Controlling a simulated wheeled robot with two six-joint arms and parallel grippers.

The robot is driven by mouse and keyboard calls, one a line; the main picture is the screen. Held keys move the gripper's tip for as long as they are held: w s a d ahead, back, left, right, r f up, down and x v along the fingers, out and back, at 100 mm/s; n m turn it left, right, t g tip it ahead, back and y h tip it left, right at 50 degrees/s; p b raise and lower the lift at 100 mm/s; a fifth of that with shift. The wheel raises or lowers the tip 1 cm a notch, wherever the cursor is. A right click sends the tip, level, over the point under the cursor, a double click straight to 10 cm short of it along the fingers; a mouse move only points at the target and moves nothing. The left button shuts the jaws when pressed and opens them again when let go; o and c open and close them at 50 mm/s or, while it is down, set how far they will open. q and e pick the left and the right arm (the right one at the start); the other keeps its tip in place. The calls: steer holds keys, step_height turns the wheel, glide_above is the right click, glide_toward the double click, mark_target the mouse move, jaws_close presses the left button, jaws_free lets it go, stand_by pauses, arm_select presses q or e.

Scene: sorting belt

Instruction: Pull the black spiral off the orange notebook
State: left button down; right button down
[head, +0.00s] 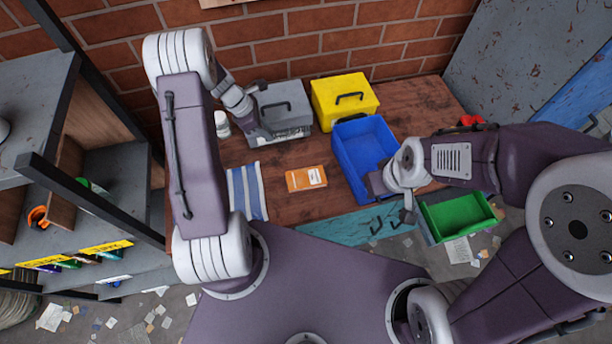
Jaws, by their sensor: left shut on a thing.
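The orange notebook (301,182) lies flat on the brown table, with a white label on its right part. I cannot make out a black spiral on it or elsewhere. My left gripper (261,136) is at the front left of the grey box, behind and left of the notebook. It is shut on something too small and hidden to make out. My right gripper (378,187) is at the front right part of the blue bin, to the right of the notebook and apart from it. Its fingers are too unclear to tell open from shut.
A blue bin (351,133), a yellow box (327,94) and a grey box (283,97) stand along the back. A striped cloth (238,190) lies left of the notebook, a white bottle (222,124) behind it. A green bin (455,217) is at the front right.

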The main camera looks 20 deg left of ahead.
arm_select(q)
steer(key=s+d+r+b, duration=0.1)
steer(key=s+d+b, duration=0.1)
steer(key=s+d, duration=0.2)
steer(key=s+d+b, duration=0.2)
steer(key=s+d, duration=0.3)
steer(key=s, duration=0.5)
steer(key=shift+s+r, duration=0.3)
steer(key=shift+r, duration=0.05)
stand_by(0.5)
